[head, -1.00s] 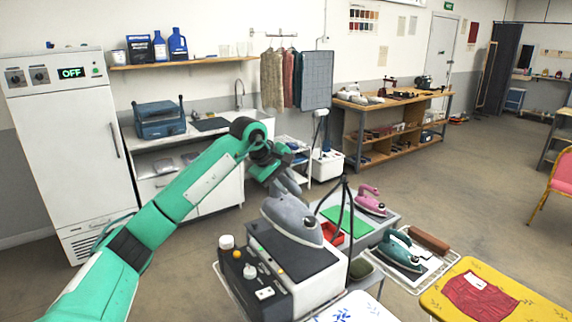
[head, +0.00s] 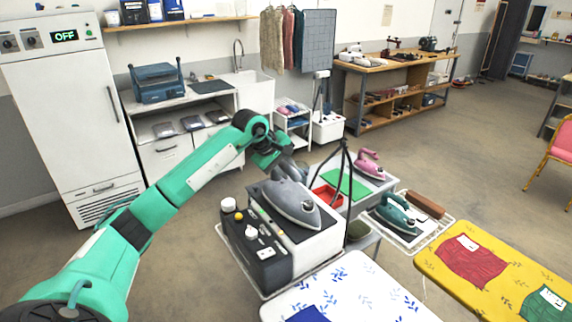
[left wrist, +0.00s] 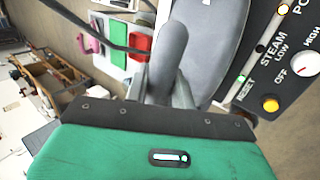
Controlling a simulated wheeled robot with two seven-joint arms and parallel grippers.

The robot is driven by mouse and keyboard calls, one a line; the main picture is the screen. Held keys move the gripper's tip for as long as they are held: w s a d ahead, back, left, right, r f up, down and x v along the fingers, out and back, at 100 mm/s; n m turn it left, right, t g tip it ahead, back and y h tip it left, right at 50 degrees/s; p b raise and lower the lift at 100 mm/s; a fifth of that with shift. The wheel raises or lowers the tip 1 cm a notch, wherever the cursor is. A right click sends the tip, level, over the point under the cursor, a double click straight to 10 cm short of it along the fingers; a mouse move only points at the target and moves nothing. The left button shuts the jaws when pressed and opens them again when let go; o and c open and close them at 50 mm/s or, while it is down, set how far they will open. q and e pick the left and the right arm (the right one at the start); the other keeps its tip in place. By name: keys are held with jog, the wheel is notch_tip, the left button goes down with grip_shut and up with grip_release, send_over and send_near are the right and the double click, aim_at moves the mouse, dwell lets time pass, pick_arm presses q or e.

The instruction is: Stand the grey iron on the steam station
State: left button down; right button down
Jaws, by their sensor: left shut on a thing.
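The grey iron (head: 298,206) is at the top plate of the steam station (head: 318,248), sole down and roughly level; whether it touches the plate I cannot tell for sure. My left gripper (head: 284,168) comes from behind and is shut on the iron's handle. In the left wrist view the gripper (left wrist: 168,92) has its fingers on either side of the grey handle (left wrist: 172,52). The station's control panel (left wrist: 292,72) is beside the iron there. The fingertips are partly hidden in the head view. My right gripper is not in view.
Right of the station are a red tray (head: 326,197), a green mat (head: 345,184), a pink iron (head: 368,161) and a teal iron (head: 395,213). A dark cord stand (head: 345,165) rises close to the station. A patterned ironing board (head: 375,285) lies in front.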

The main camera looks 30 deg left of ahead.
pick_arm(q)
jog(key=c, duration=1.2)
grip_release()
jog(key=shift+o, duration=0.2)
jog(key=shift+r, duration=0.15)
jog(key=shift+s+a+r, duration=0.1)
jog(key=shift+s+r, duration=0.1)
jog(key=shift+r, duration=0.1)
jog(key=b+v, duration=0.3)
jog(key=v, duration=0.8)
jog(key=shift+s, duration=0.15)
